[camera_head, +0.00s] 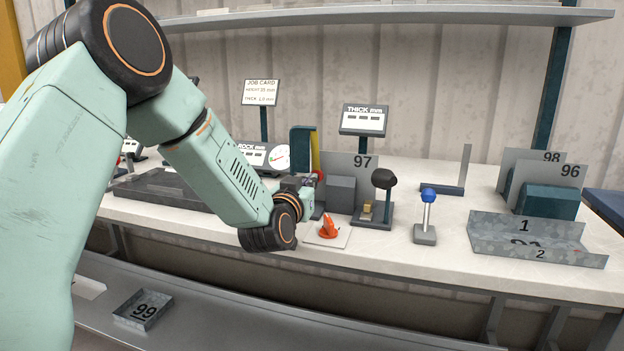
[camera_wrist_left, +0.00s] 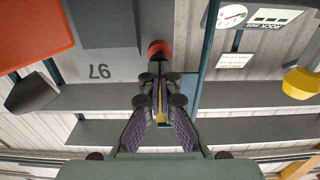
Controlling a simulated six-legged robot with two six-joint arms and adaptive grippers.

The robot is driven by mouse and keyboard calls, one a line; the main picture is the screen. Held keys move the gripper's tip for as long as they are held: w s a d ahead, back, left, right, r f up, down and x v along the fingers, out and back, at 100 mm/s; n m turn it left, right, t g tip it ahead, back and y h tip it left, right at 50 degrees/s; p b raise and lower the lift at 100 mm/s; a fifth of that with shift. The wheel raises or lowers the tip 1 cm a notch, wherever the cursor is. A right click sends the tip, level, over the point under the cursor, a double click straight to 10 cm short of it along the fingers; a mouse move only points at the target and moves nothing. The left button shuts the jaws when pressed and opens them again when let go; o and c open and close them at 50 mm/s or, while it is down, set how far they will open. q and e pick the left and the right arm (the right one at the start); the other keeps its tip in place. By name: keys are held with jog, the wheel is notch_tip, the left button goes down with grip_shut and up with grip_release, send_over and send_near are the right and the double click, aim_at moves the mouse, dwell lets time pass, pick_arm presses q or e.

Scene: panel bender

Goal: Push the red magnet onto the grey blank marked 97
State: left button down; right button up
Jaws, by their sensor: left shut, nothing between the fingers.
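The grey blank marked 97 (camera_head: 362,163) stands upright on the bench behind a dark grey block. In the left wrist view the blank (camera_wrist_left: 98,66) appears upside down. The red magnet (camera_wrist_left: 160,49) is a round red piece at the blank's edge, just past my fingertips. Only a little of the magnet (camera_head: 319,175) shows in the head view. My left gripper (camera_wrist_left: 159,78) is shut and empty, its tips at or close to the magnet. I cannot tell whether they touch, or whether the magnet touches the blank. My left gripper (camera_head: 306,183) is partly hidden in the head view. My right gripper is out of view.
An orange-red object (camera_head: 328,227) sits on a white pad in front of the gripper. A black-knobbed stand (camera_head: 384,181) and a blue-knobbed lever (camera_head: 428,196) stand to the right. A dial gauge (camera_head: 279,158) is behind my arm. Bench top is free around the lever.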

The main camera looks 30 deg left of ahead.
pick_arm(q)
jog(key=shift+s, duration=0.15)
jog(key=shift+s+d+f, duration=0.1)
jog(key=shift+s+f, duration=0.05)
jog(key=shift+s, duration=0.15)
jog(key=shift+p+v, duration=0.4)
jog(key=shift+v, duration=0.35)
jog(key=p+v, duration=0.2)
jog(key=v, duration=0.6)
jog(key=shift+s+p, duration=0.3)
jog(key=shift+p, duration=0.05)
dwell(0.8)
